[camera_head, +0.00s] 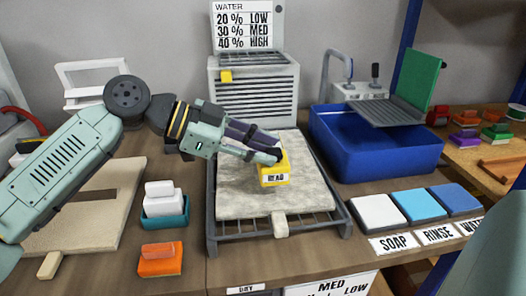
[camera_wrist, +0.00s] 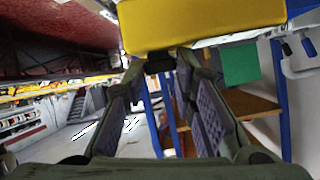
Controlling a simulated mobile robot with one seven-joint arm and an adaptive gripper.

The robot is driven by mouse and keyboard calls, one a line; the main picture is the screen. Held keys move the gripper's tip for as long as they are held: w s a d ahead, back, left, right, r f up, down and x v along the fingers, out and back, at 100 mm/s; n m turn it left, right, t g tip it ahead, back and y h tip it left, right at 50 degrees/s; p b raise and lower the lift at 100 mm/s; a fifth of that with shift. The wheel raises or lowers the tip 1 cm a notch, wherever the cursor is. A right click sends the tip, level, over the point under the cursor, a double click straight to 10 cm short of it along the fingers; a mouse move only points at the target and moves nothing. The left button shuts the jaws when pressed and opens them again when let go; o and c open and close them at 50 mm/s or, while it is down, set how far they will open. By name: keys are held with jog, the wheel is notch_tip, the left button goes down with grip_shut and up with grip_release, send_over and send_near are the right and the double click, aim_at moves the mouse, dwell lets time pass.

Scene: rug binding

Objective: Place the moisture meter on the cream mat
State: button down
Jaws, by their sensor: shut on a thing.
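The moisture meter (camera_head: 273,170) is a yellow block with a label that seems to say READ. My gripper (camera_head: 270,157) is shut on it. The meter is over the middle of a pale grey mat (camera_head: 240,200) on a dark wire rack; I cannot tell whether it touches the mat. In the wrist view, the yellow meter (camera_wrist: 200,22) fills the top, at the tips of my gripper (camera_wrist: 165,62). A cream mat (camera_head: 85,225) with a wooden tab lies at the left, partly hidden behind my arm.
A teal tray with white blocks (camera_head: 165,208) and an orange block (camera_head: 160,260) stand left of the rack (camera_head: 212,240). A blue basin (camera_head: 375,155) is to the right. White and blue pads (camera_head: 415,205) lie in front of it. A grey slatted unit (camera_head: 255,95) stands behind.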

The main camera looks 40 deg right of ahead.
jog(key=shift+w+d, duration=0.5)
jog(key=shift+d, duration=0.2)
jog(key=shift+f+p, duration=0.65)
jog(key=shift+f, duration=1.2)
jog(key=shift+f, duration=0.2)
jog(key=c, duration=1.3)
grip_release()
jog(key=shift+r, duration=0.1)
jog(key=shift+r, duration=0.2)
jog(key=shift+w+a, duration=0.3)
jog(key=shift+a, duration=0.05)
jog(key=b+v, duration=0.2)
jog(key=v, duration=0.9)
